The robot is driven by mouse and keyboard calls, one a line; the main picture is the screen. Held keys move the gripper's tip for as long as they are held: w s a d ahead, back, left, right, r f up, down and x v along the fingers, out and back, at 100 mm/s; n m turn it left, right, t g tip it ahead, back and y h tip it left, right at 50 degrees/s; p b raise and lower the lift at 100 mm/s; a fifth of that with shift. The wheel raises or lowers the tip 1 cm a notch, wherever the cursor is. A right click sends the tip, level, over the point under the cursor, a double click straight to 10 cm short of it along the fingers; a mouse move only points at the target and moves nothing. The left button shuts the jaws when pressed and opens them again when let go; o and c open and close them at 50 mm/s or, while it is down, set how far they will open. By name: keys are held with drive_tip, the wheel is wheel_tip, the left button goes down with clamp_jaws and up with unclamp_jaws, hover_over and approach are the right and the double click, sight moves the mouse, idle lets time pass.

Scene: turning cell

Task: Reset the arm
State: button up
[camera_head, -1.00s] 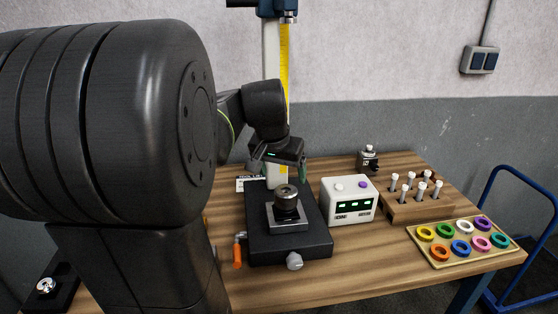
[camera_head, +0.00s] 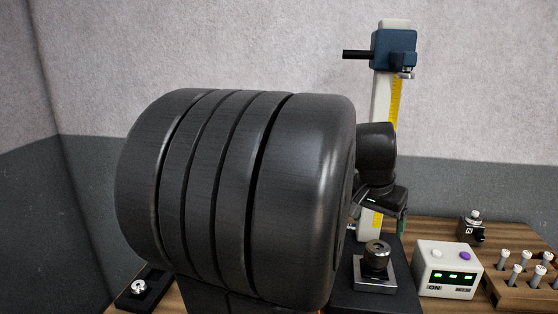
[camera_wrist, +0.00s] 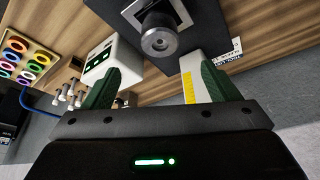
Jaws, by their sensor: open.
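My gripper shows in the wrist view (camera_wrist: 160,90) with its two green fingers spread wide apart and nothing between them. In the head view my gripper (camera_head: 392,212) is partly hidden behind my large dark arm link. It is above and behind a round dark metal part (camera_head: 377,256) on a square metal plate (camera_head: 374,274). The round part also shows in the wrist view (camera_wrist: 160,38), beyond the fingers and apart from them.
A height stand with a yellow scale (camera_head: 394,100) rises behind my gripper. A white box with green displays (camera_head: 447,268) stands right of the black base (camera_head: 400,298). Beyond it are a wooden peg rack (camera_head: 512,294) and a small metal block (camera_head: 471,226). A black holder (camera_head: 145,290) sits at left.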

sight(378, 249)
drive_tip(key=x, duration=1.1)
drive_tip(key=shift+f, duration=0.3)
drive_tip(key=shift+r+p, duration=0.1)
drive_tip(key=shift+p, duration=0.2)
drive_tip(key=v, duration=1.3)
drive_tip(key=x, duration=1.3)
drive_tip(key=shift+f, duration=0.3)
wheel_tip(378, 249, up, 8)
drive_tip(key=p, duration=0.5)
drive_tip(key=shift+f+p, duration=0.2)
drive_tip(key=shift+p, duration=0.15)
drive_tip(key=shift+f, duration=0.1)
